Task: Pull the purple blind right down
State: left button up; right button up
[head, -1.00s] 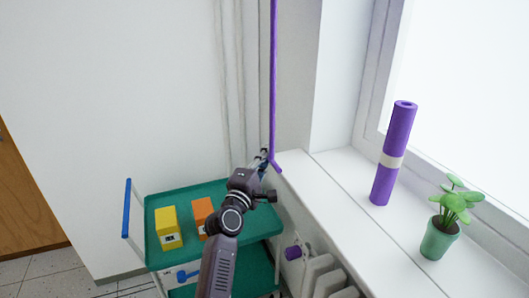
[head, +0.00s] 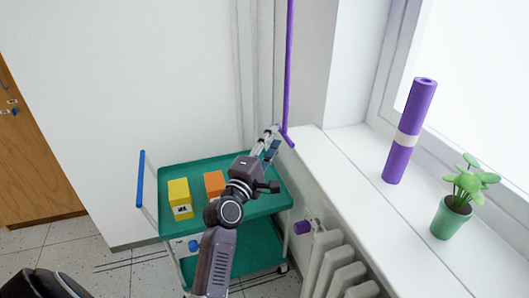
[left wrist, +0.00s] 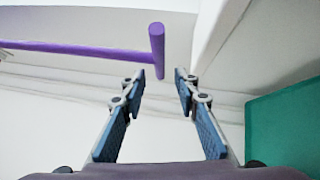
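A purple pull rod (head: 289,70) hangs down beside the window corner, with a short crossbar handle (head: 288,137) at its lower end. The blind itself does not show. My left gripper (head: 274,137) is at the handle, just left of it in the head view. In the left wrist view the left gripper (left wrist: 160,82) is open, its two blue pads apart. The crossbar (left wrist: 157,48) lies ahead of the fingers, its near end showing in the gap between the fingertips. I cannot tell whether it touches either pad. My right gripper is not in view.
A white windowsill (head: 358,172) holds an upright purple roll (head: 425,98) with a pale band and a potted plant (head: 446,219). A radiator (head: 330,262) is below. A green trolley (head: 168,171) with yellow (head: 178,192) and orange boxes (head: 215,184) stands beneath my left arm.

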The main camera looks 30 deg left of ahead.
pick_arm(q)
jog(key=s, duration=0.6)
jog(key=shift+s+d+f, duration=0.25)
jog(key=shift+d+f, duration=0.05)
jog(key=shift+f, duration=0.15)
